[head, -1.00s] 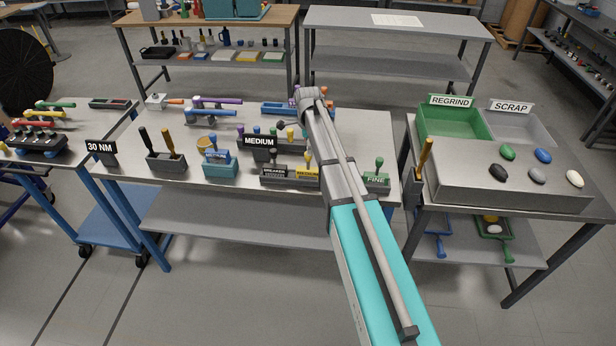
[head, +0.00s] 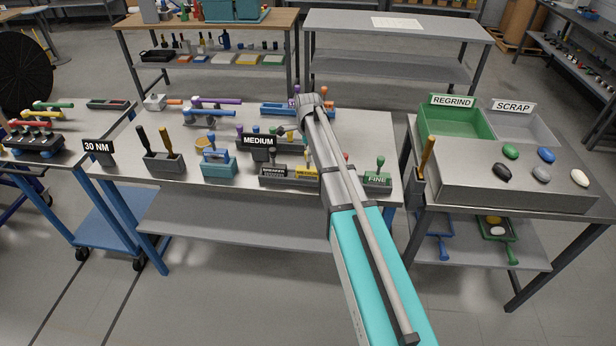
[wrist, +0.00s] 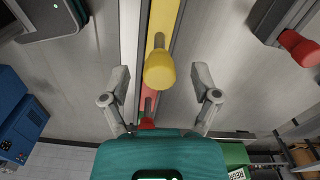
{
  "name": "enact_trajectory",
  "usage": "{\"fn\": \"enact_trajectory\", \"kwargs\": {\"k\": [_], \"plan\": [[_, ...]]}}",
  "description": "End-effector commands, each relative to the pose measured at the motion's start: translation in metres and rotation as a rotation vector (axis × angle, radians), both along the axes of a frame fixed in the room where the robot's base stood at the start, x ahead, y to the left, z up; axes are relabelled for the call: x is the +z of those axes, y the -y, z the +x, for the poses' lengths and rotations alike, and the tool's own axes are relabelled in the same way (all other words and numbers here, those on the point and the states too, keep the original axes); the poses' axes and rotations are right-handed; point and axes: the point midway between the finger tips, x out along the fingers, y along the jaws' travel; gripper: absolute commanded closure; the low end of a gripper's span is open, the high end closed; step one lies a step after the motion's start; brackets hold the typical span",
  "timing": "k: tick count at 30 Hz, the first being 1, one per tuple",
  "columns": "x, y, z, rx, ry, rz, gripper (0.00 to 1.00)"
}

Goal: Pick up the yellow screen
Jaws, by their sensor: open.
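The yellow screen (wrist: 160,68) shows in the wrist view as a yellow rounded handle end seen from above. It stands in a narrow rack with a yellow section (wrist: 163,22) and a red section (wrist: 148,102). My gripper (wrist: 161,76) is open, with one finger on each side of the yellow handle and a visible gap to both. In the head view the rack (head: 277,181) has a yellow label (head: 306,174); my arm hides the yellow handle and my fingers there.
A green-handled tool (head: 380,170) stands in the FINE end at the right. A MEDIUM sign (head: 258,142) and a blue holder (head: 219,167) stand to the left. A red handle end (wrist: 300,48) lies right of my gripper. The green REGRIND bin (head: 452,118) is on the right bench.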

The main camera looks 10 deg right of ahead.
Motion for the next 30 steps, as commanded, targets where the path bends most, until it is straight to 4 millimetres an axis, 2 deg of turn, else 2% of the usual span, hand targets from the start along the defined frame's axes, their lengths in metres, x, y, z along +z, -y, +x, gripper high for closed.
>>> {"fn": "enact_trajectory", "kwargs": {"k": [3,9,29,30], "plan": [[-0.013,0.0,0.0,0.0,0.0,0.0,0.21],[-0.022,0.0,0.0,0.0,0.0,0.0,0.21],[-0.023,0.0,0.0,0.0,0.0,0.0,0.21],[-0.023,0.0,0.0,-0.001,0.0,0.0,0.25]]}}
